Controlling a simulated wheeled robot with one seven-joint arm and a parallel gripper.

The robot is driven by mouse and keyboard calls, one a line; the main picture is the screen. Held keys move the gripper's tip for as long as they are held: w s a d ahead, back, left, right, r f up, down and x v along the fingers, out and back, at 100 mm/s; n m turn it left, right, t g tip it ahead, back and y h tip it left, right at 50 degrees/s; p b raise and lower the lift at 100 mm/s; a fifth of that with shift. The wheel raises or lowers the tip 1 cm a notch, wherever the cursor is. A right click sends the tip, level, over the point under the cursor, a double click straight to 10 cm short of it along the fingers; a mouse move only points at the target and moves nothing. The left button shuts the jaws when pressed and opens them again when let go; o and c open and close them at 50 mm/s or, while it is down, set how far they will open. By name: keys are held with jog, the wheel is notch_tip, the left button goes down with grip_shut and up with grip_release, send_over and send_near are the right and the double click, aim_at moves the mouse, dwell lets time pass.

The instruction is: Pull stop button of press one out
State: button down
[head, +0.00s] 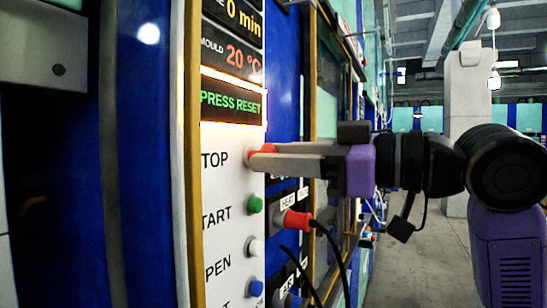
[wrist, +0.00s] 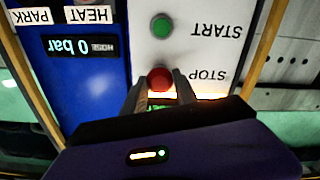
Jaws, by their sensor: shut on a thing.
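The red stop button (head: 264,149) sits on the white button panel (head: 222,183) of the press, beside a partly cut-off "STOP" label. In the wrist view the button (wrist: 160,78) appears round and red, with the upside-down "STOP" label to its right. My gripper (head: 258,160) reaches in from the right in the head view, its fingers closed around the button at the panel face. In the wrist view the fingers of my gripper (wrist: 160,86) lie on either side of the button. The fingers partly hide the button in the head view.
Below are a green start button (head: 255,204), a white button (head: 256,246) and a blue button (head: 256,289). Above, a display (head: 231,103) reads "PRESS RESET". A red plug (head: 297,220) with a black cable sticks out nearby. Open floor (head: 420,260) lies at the right.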

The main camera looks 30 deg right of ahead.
jog(key=shift+s+d, duration=0.25)
jog(key=shift+s, duration=0.1)
jog(key=c, duration=0.9)
grip_release()
jog(key=shift+c, duration=0.2)
jog(key=b+v, duration=0.1)
jog(key=v, duration=0.7)
jog(key=shift+b, duration=0.4)
jog(key=shift+r, duration=0.1)
